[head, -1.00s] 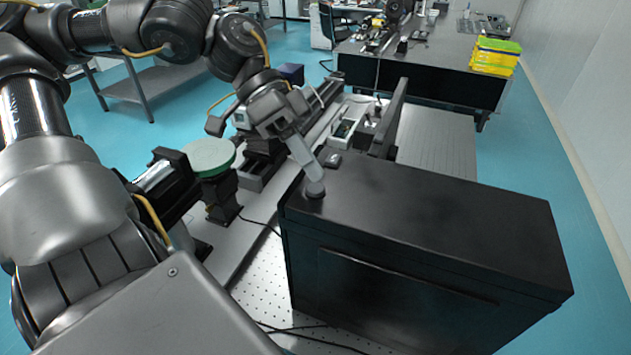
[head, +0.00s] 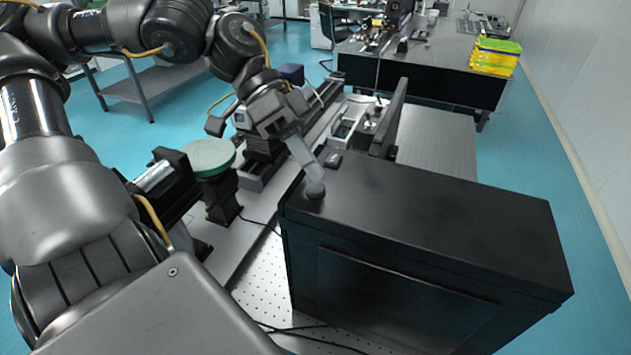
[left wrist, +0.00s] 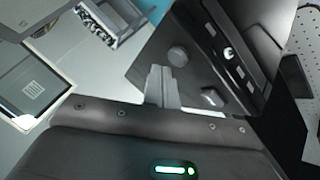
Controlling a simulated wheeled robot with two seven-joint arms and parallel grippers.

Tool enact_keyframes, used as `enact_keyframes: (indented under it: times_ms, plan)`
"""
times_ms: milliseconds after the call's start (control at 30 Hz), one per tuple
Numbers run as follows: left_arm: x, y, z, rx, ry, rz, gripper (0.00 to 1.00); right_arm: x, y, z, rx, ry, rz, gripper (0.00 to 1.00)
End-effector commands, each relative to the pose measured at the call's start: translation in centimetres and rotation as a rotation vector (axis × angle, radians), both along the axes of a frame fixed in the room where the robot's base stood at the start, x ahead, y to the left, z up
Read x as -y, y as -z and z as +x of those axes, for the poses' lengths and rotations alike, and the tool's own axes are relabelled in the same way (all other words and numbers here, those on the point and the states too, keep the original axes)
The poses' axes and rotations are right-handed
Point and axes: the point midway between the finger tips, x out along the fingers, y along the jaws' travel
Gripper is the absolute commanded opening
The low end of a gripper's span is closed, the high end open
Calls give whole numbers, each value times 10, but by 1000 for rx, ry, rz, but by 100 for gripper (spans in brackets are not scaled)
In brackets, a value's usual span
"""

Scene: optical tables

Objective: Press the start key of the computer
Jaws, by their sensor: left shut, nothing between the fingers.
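The computer (head: 430,215) is the large black box at the right of the head view. Its top also shows in the left wrist view (left wrist: 193,75), with a round dark button (left wrist: 177,55) and a small squarish key (left wrist: 212,97). Which of these is the start key I cannot tell. My left gripper (head: 315,186) is shut and empty, its fingers pointing down at the near-left corner of the box top. In the left wrist view, its fingertips (left wrist: 158,70) appear beside the round button; contact cannot be told. My right gripper is not in view.
A green round disc (head: 208,158) on a black mount stands left of the box. A rail with optical parts runs behind it. An upright dark panel (head: 393,117) stands behind the box. Yellow-green boxes (head: 495,57) sit on a far table. Most of the box top is clear.

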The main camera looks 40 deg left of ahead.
Motion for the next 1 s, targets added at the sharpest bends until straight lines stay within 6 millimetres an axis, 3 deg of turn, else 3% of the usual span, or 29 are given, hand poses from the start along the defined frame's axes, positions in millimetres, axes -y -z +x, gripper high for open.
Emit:
enact_keyframes:
  times_ms: [1000]
  plan:
    - [0,11,0,0,0,0,0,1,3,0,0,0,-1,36]
